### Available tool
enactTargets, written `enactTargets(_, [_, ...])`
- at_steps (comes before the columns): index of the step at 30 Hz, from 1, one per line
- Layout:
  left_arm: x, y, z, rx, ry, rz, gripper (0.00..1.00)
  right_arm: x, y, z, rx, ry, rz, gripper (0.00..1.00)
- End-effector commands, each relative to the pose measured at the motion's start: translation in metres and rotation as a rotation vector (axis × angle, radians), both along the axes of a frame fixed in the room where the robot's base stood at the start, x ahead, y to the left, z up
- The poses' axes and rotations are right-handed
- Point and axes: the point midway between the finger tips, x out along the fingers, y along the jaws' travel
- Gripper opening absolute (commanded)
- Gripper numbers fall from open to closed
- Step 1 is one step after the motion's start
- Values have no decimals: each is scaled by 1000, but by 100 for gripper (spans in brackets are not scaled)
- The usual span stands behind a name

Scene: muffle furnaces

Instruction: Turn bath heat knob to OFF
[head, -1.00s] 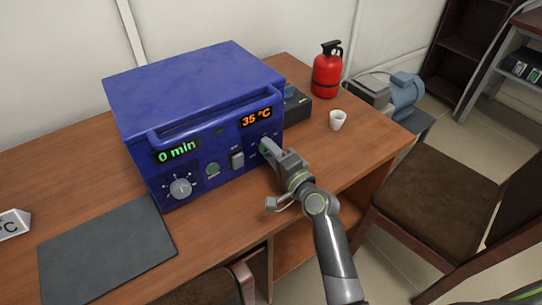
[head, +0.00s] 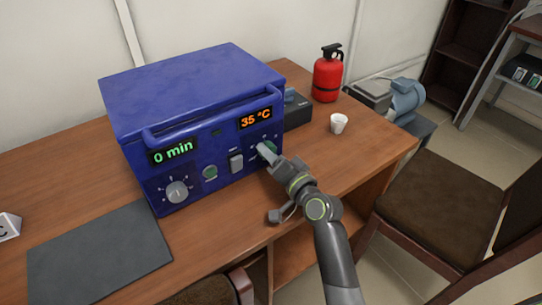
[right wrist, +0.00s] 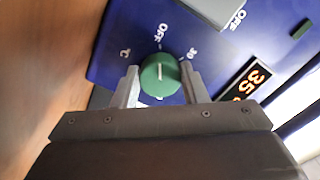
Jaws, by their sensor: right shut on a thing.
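The bath heat knob (right wrist: 160,75) is round and green, with a white pointer line, in the right wrist view. It sits between the two fingers of my right gripper (right wrist: 160,83), which is shut on it. The pointer line lies roughly in line with the OFF mark on the panel. In the head view my right gripper (head: 266,150) is at the right of the blue bath's front (head: 200,130), and a bit of the green knob (head: 271,147) shows beside its fingers. The orange display (head: 255,118) reads 35 °C. My left gripper is out of view.
A grey dial (head: 177,192), a green button (head: 210,172) and a switch (head: 236,163) are left of the knob. A dark mat (head: 100,250) lies in front.

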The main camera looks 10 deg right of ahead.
Motion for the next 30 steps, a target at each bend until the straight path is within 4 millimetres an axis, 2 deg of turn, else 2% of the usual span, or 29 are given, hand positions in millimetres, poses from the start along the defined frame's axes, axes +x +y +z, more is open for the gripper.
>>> enactTargets(8, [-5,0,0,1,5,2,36,0,0,-2,-6,5,1,16])
enactTargets(9, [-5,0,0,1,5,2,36,0,0,-3,-6,5,1,40])
enactTargets(14, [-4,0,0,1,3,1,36,0,0,-2,-5,3,0,61])
enactTargets(24, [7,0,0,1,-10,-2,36,-3,-1,-1,-3,1,0,61])
enactTargets(30, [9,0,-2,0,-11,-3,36,-25,-11,-2,-3,2,-2,61])
